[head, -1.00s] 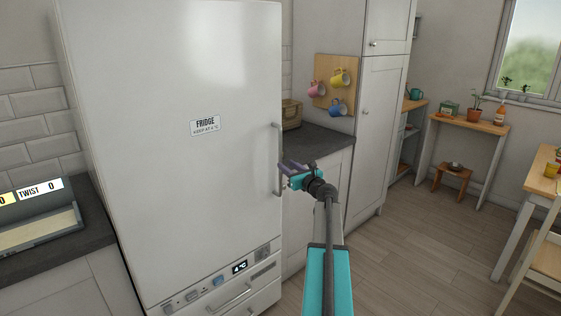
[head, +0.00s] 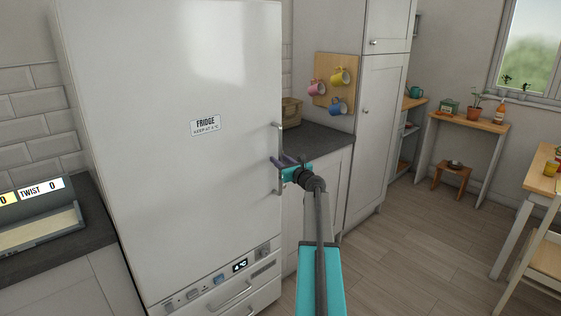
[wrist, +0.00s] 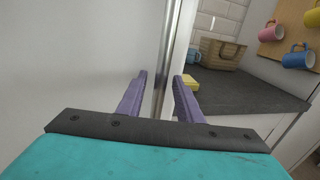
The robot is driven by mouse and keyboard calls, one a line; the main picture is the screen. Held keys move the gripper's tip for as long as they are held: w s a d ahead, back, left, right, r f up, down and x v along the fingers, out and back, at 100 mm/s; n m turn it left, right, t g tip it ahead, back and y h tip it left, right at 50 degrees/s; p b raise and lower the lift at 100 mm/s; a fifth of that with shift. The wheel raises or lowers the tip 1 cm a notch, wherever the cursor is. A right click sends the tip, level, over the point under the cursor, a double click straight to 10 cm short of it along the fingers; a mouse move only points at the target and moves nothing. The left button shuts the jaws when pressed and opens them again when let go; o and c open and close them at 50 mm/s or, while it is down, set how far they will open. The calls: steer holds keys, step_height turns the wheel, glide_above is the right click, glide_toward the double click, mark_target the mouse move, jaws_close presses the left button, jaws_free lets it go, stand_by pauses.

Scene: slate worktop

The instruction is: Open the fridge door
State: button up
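The tall white fridge door (head: 170,110) is shut and carries a "FRIDGE" label (head: 206,125). Its vertical metal bar handle (head: 279,135) runs along the door's right edge. My gripper (head: 280,161) is at the lower half of the handle. In the wrist view its two purple fingers (wrist: 158,90) stand apart, and the handle (wrist: 167,65) runs upright between them, with gaps seen on both sides. The lower part of the handle is hidden behind the gripper body in that view.
A dark countertop (head: 318,140) with a wicker basket (head: 291,112) lies right of the fridge. Mugs hang on a wooden board (head: 322,68). A tall cupboard (head: 377,130) stands beyond. The wooden floor (head: 420,240) is open at right, with a table (head: 548,165) at the edge.

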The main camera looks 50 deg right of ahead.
jaws_close()
steer(key=shift+s+a, duration=0.1)
